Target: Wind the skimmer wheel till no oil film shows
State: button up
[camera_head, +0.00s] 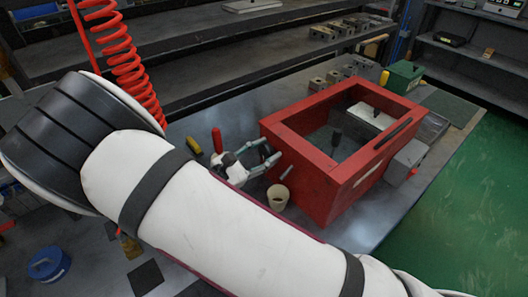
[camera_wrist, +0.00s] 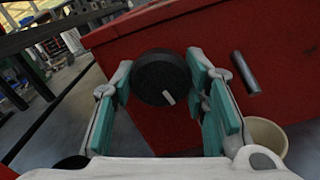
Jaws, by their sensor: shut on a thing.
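The red tank (camera_head: 345,200) stands on the bench, open at the top. Its inside looks dark grey, and I cannot tell whether an oil film shows there. A round black wheel (camera_wrist: 158,72) with a white mark sits on the tank's side wall in the wrist view, the mark pointing to the lower right. My gripper (camera_head: 271,158) reaches that wall in the head view and hides the wheel there. In the wrist view my gripper's (camera_wrist: 160,82) teal pads lie left and right of the wheel, shut on it.
A short grey spout (camera_head: 287,172) sticks out beside the wheel, with a cream cup (camera_head: 278,198) below it. A grey box (camera_head: 406,162) is on the tank's right side. A green box (camera_head: 402,77) and several metal blocks (camera_head: 325,80) stand behind. A red coiled hose (camera_head: 125,65) hangs at left.

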jog(key=m, duration=0.8)
jog(key=shift+p, duration=0.35)
jog(key=m, duration=0.5)
jog(key=shift+p, duration=0.3)
jog(key=m+p, duration=0.1)
jog(key=m, duration=0.3)
jog(key=shift+s+m, duration=0.1)
jog(key=shift+m, duration=0.2)
jog(key=m+p, duration=0.1)
jog(key=m, duration=0.3)
jog(key=m+p, duration=0.1)
jog(key=m, duration=0.3)
jog(key=m+p, duration=0.1)
jog(key=m, duration=0.2)
jog(key=shift+m, duration=0.4)
jog(key=shift+f+m+p, duration=0.1)
jog(key=shift+m+p, duration=0.45)
jog(key=shift+m, duration=1.25)
